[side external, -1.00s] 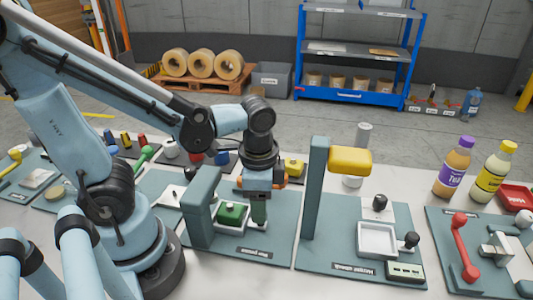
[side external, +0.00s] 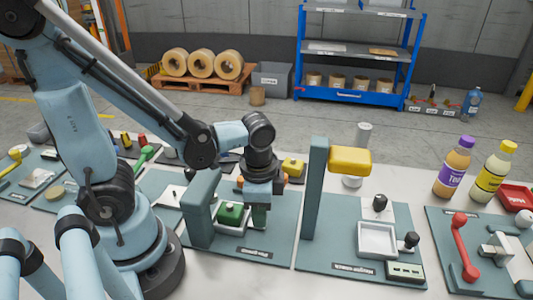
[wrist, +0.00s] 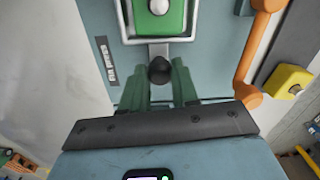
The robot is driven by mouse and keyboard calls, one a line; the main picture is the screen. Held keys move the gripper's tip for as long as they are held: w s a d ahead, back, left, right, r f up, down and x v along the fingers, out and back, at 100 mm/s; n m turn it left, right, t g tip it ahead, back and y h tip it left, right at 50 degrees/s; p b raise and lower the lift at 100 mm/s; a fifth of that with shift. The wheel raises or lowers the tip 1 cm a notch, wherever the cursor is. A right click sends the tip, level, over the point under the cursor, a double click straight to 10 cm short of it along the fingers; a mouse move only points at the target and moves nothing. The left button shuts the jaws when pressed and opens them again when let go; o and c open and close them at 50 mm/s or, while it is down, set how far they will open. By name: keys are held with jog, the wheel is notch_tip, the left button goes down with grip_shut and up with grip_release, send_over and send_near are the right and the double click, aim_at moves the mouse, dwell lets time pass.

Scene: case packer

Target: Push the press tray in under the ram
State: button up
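The press tray (side external: 245,229) is white-rimmed with a green block (side external: 230,212) in it. It sits on a grey-green base plate, beside a thick grey-green press column (side external: 200,210). The ram itself is not clearly visible. In the wrist view the tray's near rim (wrist: 160,39) shows at the top, with a short stem leading to a round black knob (wrist: 160,70). My gripper (wrist: 160,74) has its green fingers on both sides of the knob, apparently touching it. In the side view my gripper (side external: 260,215) is low, just right of the tray.
An orange bar (wrist: 252,55) and a yellow block (wrist: 287,80) show at the right of the wrist view. A tall post with a yellow head (side external: 350,161) stands on the neighbouring plate to the right. Two bottles (side external: 455,166) stand further right.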

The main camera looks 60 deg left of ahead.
aim_at(240, 211)
grip_shut()
jog(key=shift+s+a, duration=1.6)
jog(key=shift+a, duration=0.05)
jog(key=o, duration=0.7)
grip_release()
jog(key=shift+d, duration=0.1)
jog(key=shift+s+d+r, duration=0.1)
jog(key=shift+d+r, duration=0.05)
jog(key=shift+r, duration=2.9)
jog(key=shift+s+d+r, duration=0.1)
jog(key=shift+r, duration=2.9)
